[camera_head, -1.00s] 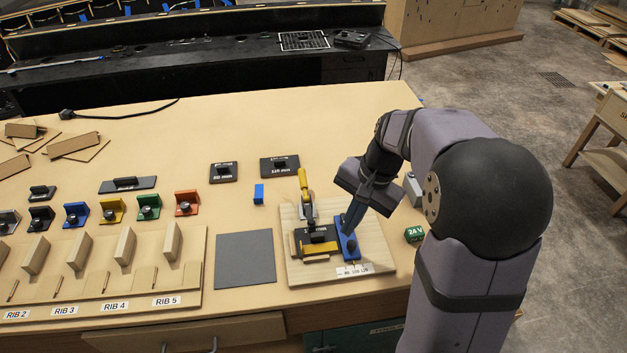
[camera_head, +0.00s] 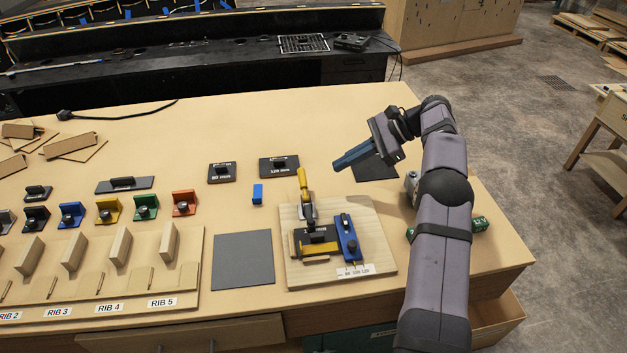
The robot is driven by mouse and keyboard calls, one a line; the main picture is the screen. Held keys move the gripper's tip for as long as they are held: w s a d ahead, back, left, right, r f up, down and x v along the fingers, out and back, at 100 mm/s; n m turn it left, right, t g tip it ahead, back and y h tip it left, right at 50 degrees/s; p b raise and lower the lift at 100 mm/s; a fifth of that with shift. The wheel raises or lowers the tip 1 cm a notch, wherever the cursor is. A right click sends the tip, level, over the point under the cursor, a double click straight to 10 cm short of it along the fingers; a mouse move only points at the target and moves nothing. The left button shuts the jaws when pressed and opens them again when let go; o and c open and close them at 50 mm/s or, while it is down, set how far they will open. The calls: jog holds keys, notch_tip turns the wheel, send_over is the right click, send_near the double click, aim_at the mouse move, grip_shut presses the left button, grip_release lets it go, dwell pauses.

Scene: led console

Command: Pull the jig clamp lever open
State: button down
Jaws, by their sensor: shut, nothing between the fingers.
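The jig is a light wooden board (camera_head: 376,213) on the table. Its clamp lever has a yellow handle (camera_head: 303,181) that stands up near the board's back edge, with a grey metal linkage (camera_head: 308,208) below it. In front of the linkage are a black block (camera_head: 318,236) and a yellow bar (camera_head: 318,249). A blue stop (camera_head: 347,240) with a black knob stands to their right. My gripper (camera_head: 337,165) is shut and empty. It points left, above the table to the right of the yellow handle, apart from it.
A blue block (camera_head: 257,194) lies left of the lever. Black labelled blocks (camera_head: 279,167) lie behind it. A grey mat (camera_head: 243,260) is left of the board, and a dark mat (camera_head: 376,168) lies under my gripper. Coloured brackets (camera_head: 184,203) and a rib rack (camera_head: 190,262) fill the left.

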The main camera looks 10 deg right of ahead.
aim_at(303, 182)
jog(key=p+x, duration=0.2)
jog(key=x, duration=0.6)
jog(key=shift+w+a+p, duration=0.1)
jog(key=shift+a+p, duration=0.25)
jog(key=shift+p, duration=0.05)
jog(key=shift+w+a+f, duration=0.1)
jog(key=shift+a+f, duration=0.35)
jog(key=shift+f, duration=0.1)
